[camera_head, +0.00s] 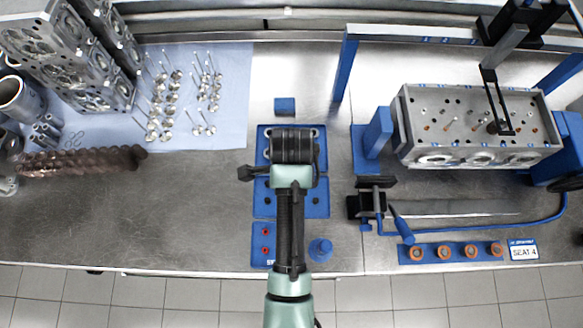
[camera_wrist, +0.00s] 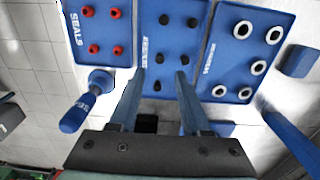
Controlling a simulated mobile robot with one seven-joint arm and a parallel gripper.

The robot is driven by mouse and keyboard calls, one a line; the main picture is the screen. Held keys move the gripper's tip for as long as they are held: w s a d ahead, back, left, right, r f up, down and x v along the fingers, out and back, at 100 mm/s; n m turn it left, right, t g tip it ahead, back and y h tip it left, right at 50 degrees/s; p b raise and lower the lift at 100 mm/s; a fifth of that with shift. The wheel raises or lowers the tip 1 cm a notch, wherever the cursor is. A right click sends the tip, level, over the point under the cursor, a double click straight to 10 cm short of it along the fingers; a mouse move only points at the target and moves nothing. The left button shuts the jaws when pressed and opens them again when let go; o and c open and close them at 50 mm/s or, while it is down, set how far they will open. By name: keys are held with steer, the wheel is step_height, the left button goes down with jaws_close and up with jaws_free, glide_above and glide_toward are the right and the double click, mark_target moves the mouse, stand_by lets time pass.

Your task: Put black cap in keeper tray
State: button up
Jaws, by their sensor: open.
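The middle blue tray (camera_wrist: 176,36) in the wrist view holds several small black caps (camera_wrist: 163,47). Its side label is too small to read surely, so I cannot confirm it is the keeper tray. It also shows beneath my arm in the head view (camera_head: 322,209). My gripper (camera_wrist: 158,72) is open, its two fingers pointing over this tray. One black cap (camera_wrist: 157,86) shows between the fingers, with no contact visible. A dark square patch (camera_wrist: 147,124) shows nearer the palm; I cannot tell what it is. In the head view my wrist hides the fingers.
A seals tray (camera_wrist: 104,33) with red pieces and a tray of white rings (camera_wrist: 243,50) flank the middle tray. A blue-handled tool (camera_wrist: 75,113) stands close by. A cylinder head (camera_head: 478,125) is at right; a camshaft (camera_head: 80,162) lies left. The bench's left front is clear.

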steer(key=w+r+n+t, duration=0.3)
steer(key=w+r+t, duration=0.2)
steer(key=w+r, duration=0.5)
steer(key=w+r+n+t, duration=0.3)
steer(key=w+r+t, duration=0.25)
steer(key=r, duration=0.85)
steer(key=w+r+n+t, duration=0.3)
steer(key=r+n+t, duration=0.15)
steer(key=r, duration=1.25)
steer(key=s+r+n+t, duration=0.2)
steer(key=s+r+t, duration=0.2)
steer(key=r, duration=0.5)
steer(key=s+r+n+t, duration=0.3)
steer(key=s+r+t, duration=0.1)
steer(key=r, duration=0.6)
steer(key=s+r+n+t, duration=0.2)
steer(key=s+r+t, duration=0.2)
steer(key=r, duration=0.5)
steer(key=s, duration=0.2)
steer(key=shift+s+r, duration=0.3)
steer(key=shift+r, duration=0.1)
steer(key=shift+d+n, duration=0.1)
steer(key=shift+n, duration=0.15)
